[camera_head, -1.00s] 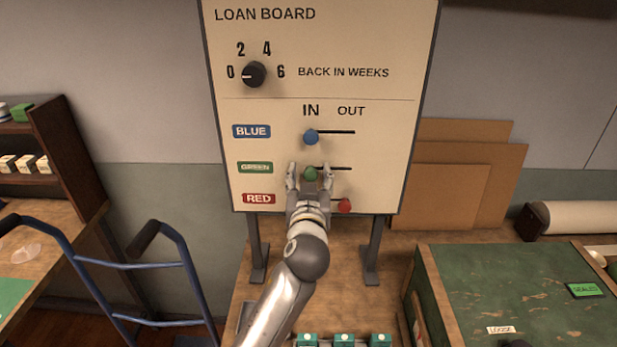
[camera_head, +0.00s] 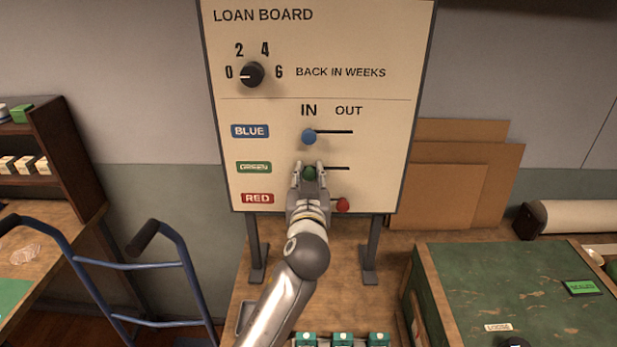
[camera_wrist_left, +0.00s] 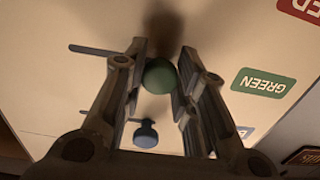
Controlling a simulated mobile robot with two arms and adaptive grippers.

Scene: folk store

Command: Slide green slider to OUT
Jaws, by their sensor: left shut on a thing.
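The loan board (camera_head: 380,100) stands upright with three sliders and a dial. The green slider (camera_head: 309,173) is at the IN end of its slot, and the slot runs on to the right towards OUT. My left gripper (camera_head: 309,172) is shut on the green slider, one finger on each side. In the left wrist view the green knob (camera_wrist_left: 159,74) sits between the fingers. The blue slider (camera_head: 309,137) is also at IN. The red slider (camera_head: 342,205) is further right, under OUT. My right gripper is not in view.
The dial (camera_head: 251,74) points at 0. A blue hand truck (camera_head: 130,265) stands at lower left. A green-topped bench (camera_head: 520,290) is at lower right. Several teal items (camera_head: 343,339) sit below the board. Brown panels (camera_head: 455,195) lean behind.

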